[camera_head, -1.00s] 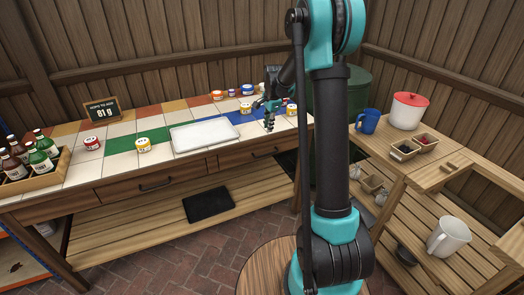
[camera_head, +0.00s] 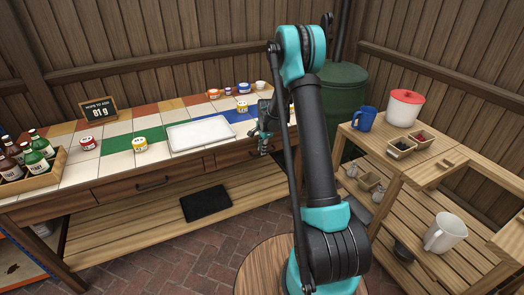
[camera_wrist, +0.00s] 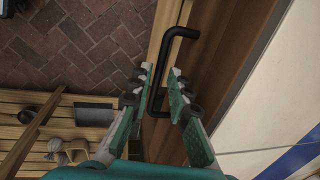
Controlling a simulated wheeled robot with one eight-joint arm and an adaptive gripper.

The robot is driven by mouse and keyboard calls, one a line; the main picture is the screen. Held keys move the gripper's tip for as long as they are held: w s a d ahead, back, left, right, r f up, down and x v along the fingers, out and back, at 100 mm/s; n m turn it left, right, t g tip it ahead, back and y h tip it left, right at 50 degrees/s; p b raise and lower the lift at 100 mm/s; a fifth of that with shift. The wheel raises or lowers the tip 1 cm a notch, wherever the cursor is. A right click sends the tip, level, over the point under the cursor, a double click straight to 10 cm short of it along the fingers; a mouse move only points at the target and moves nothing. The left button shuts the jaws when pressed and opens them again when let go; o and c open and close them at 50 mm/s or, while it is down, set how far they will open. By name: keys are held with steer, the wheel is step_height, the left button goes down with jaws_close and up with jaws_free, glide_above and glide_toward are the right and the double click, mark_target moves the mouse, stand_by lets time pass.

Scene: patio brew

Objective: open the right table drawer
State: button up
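The table's right drawer (camera_head: 231,157) is a brown wooden front under the tiled top, and it looks closed. My gripper (camera_head: 264,143) is in front of it at its right part, below the table edge. In the wrist view, the drawer's black bar handle (camera_wrist: 168,60) runs between the two green fingers of my gripper (camera_wrist: 158,78). The fingers are apart, one on each side of the bar, with gaps visible. I cannot tell whether either finger touches it. In the head view the handle is hidden by my gripper.
The left drawer (camera_head: 140,187) has its own black handle. A white tray (camera_head: 200,134) and several jars stand on the tabletop. A slatted lower shelf (camera_head: 130,226) lies below. A wooden side cart (camera_head: 385,150) with a blue mug (camera_head: 365,118) is at right.

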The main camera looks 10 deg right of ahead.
steer(key=shift+f, duration=0.5)
steer(key=shift+w, duration=0.1)
jaws_close()
